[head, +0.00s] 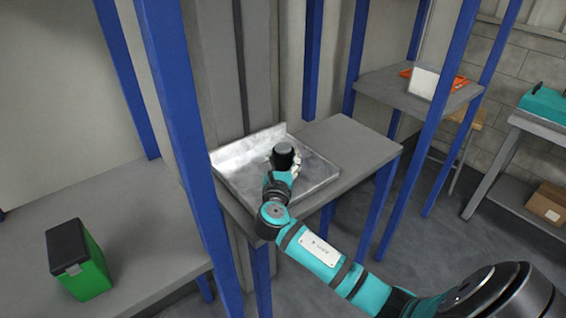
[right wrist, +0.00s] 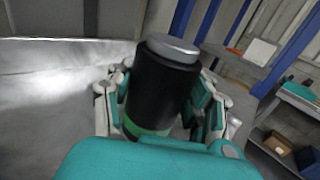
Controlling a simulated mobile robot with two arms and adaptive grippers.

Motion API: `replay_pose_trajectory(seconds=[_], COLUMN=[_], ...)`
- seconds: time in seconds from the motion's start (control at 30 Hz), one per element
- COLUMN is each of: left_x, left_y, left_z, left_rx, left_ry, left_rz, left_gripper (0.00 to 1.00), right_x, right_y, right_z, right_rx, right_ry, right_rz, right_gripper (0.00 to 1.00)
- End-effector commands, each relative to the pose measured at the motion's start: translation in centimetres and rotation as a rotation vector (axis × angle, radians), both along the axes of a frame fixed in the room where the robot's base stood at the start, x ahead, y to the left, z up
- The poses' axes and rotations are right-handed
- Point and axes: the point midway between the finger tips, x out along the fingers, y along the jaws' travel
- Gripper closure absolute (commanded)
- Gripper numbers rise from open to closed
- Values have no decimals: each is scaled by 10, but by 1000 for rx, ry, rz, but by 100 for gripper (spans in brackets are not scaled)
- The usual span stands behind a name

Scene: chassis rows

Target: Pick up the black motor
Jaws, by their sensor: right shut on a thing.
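The black motor (right wrist: 160,92) is a dark cylinder with a grey metal end cap and a green band near its lower end. In the right wrist view it stands between the fingers of my right gripper (right wrist: 165,108), which are closed on its two sides. In the head view the motor (head: 283,156) shows at the end of my right arm, over the metal tray (head: 318,172) on the middle shelf. My right gripper (head: 285,170) is partly hidden by the motor and wrist. I cannot tell whether the motor touches the tray. My left gripper is not in view.
Blue posts (head: 185,130) stand in front of and beside the shelves. A green box with a black top (head: 88,272) sits on the left shelf (head: 140,215). A white panel and orange item (head: 405,73) lie on the back shelf. A cardboard box (head: 545,203) is at far right.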

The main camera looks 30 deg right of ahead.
Motion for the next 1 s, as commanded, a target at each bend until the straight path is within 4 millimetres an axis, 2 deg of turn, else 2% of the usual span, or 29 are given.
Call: replay_pose_trajectory(seconds=[0.37, 0.73, 0.87, 1.0], left_x=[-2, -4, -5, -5], left_y=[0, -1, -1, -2], left_z=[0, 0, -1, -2], left_rx=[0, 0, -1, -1], left_ry=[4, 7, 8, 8], left_rz=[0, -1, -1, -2], left_gripper=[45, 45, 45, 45], right_x=[1, 1, -16, -40], right_y=[0, 0, -4, -9], right_z=[7, 40, 39, 41], right_rx=[-2, -3, -4, -4], right_ry=[-7, -12, -6, -6], right_rz=[0, 0, -1, 0], right_gripper=[100, 100, 100, 100])
